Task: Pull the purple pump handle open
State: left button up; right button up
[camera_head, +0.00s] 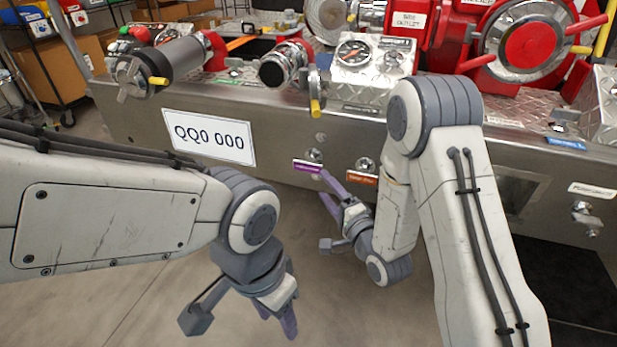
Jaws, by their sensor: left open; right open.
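The purple pump handle shows as a small purple plate (307,166) with light lettering, on the front of the steel bumper. A small metal fitting (315,155) sits just above it. My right gripper (324,184) is open, with its fingers pointing up and left toward the purple plate, just below and to its right. I cannot tell whether a fingertip touches it. Nothing shows between the fingers. My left gripper (277,325) is open and empty, low in front of the bumper, pointing down and well away from the plate.
An orange plate (362,179) with its own metal fitting is just right of the purple one. A white sign (209,136) reading "QQ0 000" is at left. Pipes, a gauge (352,52) and red valves (524,46) crowd the bumper top. Floor (100,310) is clear below.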

aim_at(311, 169)
jog(key=b+x, duration=0.1)
jog(key=x, duration=0.9)
jog(key=shift+r+b, duration=0.1)
jog(key=shift+b, duration=0.2)
grip_shut()
dwell(0.9)
